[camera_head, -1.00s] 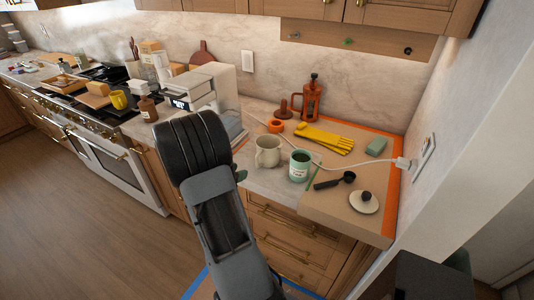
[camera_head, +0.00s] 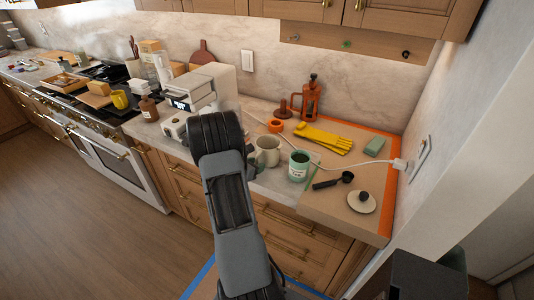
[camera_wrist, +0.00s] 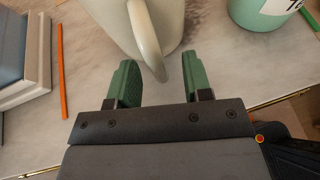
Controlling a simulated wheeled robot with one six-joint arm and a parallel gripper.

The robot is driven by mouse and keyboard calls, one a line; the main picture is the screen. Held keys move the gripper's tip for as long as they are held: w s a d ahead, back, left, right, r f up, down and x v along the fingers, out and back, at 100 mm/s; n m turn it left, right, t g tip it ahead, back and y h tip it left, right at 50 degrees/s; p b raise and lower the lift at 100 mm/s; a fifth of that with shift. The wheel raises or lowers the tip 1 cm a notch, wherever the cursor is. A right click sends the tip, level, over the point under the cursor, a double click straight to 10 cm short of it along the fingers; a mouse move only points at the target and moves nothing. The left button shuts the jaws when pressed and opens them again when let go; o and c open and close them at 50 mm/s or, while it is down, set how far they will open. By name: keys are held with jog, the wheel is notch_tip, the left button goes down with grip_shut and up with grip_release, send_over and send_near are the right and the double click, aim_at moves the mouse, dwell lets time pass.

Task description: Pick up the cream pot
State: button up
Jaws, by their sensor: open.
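The cream pot (camera_head: 267,151) stands upright on the counter in the head view, left of a green labelled tin (camera_head: 299,166). Its near left side is partly covered by my arm. In the wrist view the pot (camera_wrist: 171,18) is at the top, its handle (camera_wrist: 146,38) pointing down toward my gripper (camera_wrist: 158,62). The green fingers are open, one on each side of the handle's lower end. I cannot tell whether they touch it. The green tin (camera_wrist: 262,12) shows at the top right there.
A coffee machine (camera_head: 207,88) stands left of the pot.

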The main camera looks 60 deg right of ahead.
jog(key=shift+c, duration=0.2)
grip_shut()
dwell(0.5)
